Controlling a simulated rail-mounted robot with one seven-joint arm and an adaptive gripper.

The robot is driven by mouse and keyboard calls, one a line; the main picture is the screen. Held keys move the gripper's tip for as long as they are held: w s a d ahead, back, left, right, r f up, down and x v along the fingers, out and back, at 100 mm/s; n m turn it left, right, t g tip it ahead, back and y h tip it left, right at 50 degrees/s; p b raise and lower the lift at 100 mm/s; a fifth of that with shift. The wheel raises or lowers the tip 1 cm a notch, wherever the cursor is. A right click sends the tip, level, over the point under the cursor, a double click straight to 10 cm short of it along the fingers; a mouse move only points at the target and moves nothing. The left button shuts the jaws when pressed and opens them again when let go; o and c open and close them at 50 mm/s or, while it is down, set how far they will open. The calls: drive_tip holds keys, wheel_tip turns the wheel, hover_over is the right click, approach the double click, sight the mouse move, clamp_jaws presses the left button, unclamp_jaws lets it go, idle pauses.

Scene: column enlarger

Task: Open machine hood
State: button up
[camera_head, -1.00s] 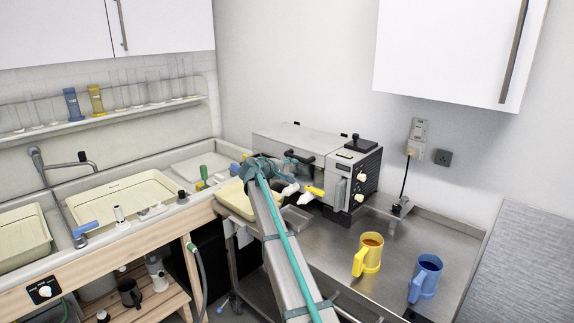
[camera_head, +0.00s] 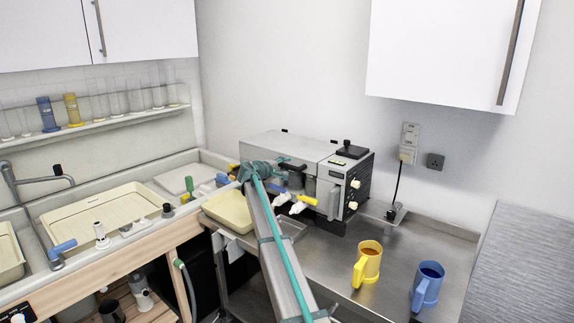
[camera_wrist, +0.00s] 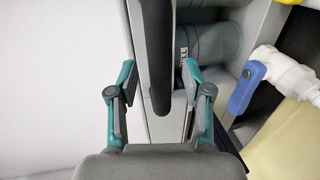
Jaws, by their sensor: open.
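The machine (camera_head: 322,190) is a grey box with a dark control panel and white knobs at its right end, standing at the back of the steel counter. Its hood (camera_head: 275,146) is the light grey top and looks closed; it fills the left of the wrist view (camera_wrist: 60,85). A black bar handle (camera_wrist: 158,50) on the hood's front lies between the two fingers of my gripper (camera_wrist: 158,68). My gripper is open, with a gap on both sides of the handle. In the head view my arm partly hides the machine's front and the gripper.
White valves with a blue lever (camera_wrist: 245,88) and a yellow lever (camera_head: 307,199) stick out below the handle. A cream tray (camera_head: 222,207) sits left of my arm. A yellow mug (camera_head: 370,263) and a blue mug (camera_head: 428,285) stand on the counter (camera_head: 330,262) at right.

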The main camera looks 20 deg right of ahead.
drive_tip(key=shift+x, duration=1)
clamp_jaws()
